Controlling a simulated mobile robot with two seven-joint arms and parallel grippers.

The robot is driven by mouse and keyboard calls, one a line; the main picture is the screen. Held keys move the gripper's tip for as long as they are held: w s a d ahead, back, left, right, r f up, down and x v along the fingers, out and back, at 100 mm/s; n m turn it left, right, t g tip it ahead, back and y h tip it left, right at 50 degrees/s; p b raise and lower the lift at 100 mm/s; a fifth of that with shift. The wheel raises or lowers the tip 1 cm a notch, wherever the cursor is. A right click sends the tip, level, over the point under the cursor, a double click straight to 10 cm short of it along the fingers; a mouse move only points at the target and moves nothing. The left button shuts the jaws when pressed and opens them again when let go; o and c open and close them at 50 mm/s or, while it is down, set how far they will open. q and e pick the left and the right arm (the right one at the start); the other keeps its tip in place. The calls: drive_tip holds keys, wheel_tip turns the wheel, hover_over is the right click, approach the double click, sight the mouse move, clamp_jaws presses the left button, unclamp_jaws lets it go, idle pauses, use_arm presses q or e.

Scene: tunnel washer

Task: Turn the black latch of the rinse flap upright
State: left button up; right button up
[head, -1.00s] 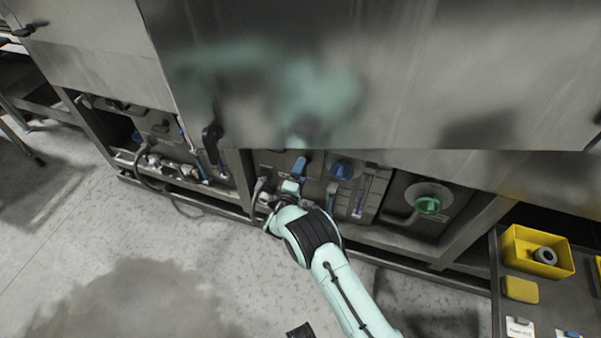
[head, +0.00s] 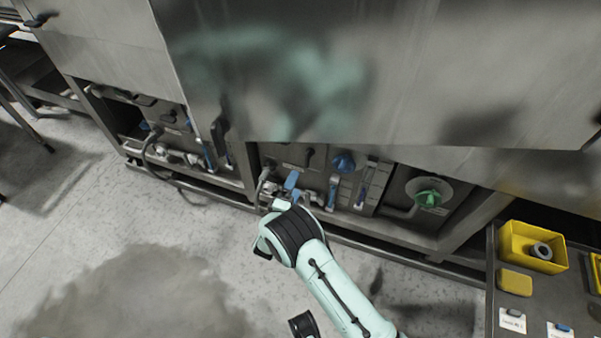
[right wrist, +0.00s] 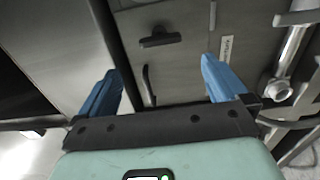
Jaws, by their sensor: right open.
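A small black latch (head: 310,157) is on the grey lower panel (head: 272,151) and looks roughly upright in the head view. In the right wrist view a black latch (right wrist: 160,37), apparently the same one, lies nearly level across the tilted picture, beside a white label (right wrist: 228,50). My right gripper (head: 291,182) is in front of this panel, below the latch and apart from it. In the right wrist view its blue fingers (right wrist: 160,67) are spread wide with nothing between them. My left gripper is not in view.
A blue knob (head: 343,161) and a green knob (head: 428,197) are right of the latch. A larger black handle (head: 221,122) hangs at left. The steel housing (head: 400,80) overhangs the panel. A yellow bin (head: 532,247) stands at right. The floor at left is clear.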

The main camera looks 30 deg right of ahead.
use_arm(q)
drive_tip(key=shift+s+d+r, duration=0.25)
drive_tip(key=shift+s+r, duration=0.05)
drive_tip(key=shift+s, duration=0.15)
use_arm(e)
drive_tip(key=shift+v, duration=1.6)
